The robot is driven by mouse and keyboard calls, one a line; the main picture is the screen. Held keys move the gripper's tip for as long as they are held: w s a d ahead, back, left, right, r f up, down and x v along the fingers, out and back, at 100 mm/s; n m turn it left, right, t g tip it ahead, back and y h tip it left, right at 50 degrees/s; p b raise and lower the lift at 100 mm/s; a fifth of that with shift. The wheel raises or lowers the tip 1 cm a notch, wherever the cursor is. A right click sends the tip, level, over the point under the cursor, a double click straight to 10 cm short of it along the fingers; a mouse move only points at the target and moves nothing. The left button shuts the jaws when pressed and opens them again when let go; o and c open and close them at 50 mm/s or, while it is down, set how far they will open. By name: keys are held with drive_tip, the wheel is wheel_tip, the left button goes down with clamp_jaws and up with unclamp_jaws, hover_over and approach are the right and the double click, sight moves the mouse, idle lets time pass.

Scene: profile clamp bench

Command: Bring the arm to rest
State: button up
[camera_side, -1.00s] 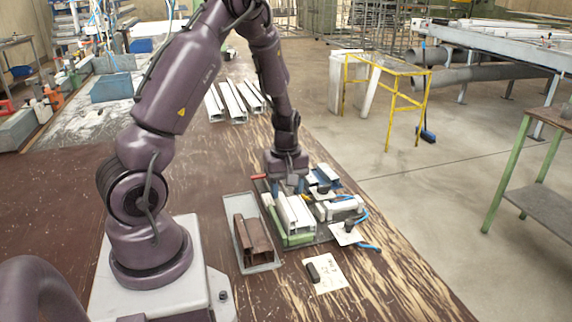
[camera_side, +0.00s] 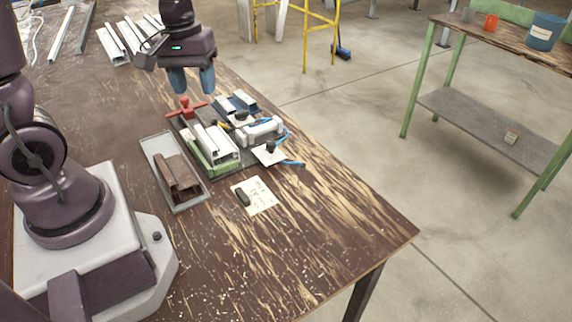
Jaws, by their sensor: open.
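My gripper (camera_side: 192,88) hangs above the far end of the clamp fixture, with its two blue fingers pointing down and apart. It is open with nothing between the fingers. The red handle (camera_side: 187,108) of the fixture shows just below the fingertips in the picture. In the fixture, white profiles (camera_side: 217,143) lie on a green block (camera_side: 213,169). A white cylindrical part (camera_side: 262,130) with blue hoses sits to their right.
A grey tray (camera_side: 157,148) with rusty brown profiles (camera_side: 177,175) lies left of the fixture. A paper note (camera_side: 257,195) with a dark block lies in front. Several long white profiles (camera_side: 113,46) lie at the back left. The table's front right is clear.

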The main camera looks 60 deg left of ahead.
drive_tip(key=s+d+r+m+t, duration=0.5)
drive_tip(key=d+r+m, duration=0.4)
drive_tip(key=d+r, duration=0.2)
drive_tip(key=shift+s+d+r+y, duration=0.25)
drive_tip(key=shift+s+d, duration=0.2)
drive_tip(key=shift+s, duration=0.3)
drive_tip(key=shift+o, duration=0.3)
idle(0.4)
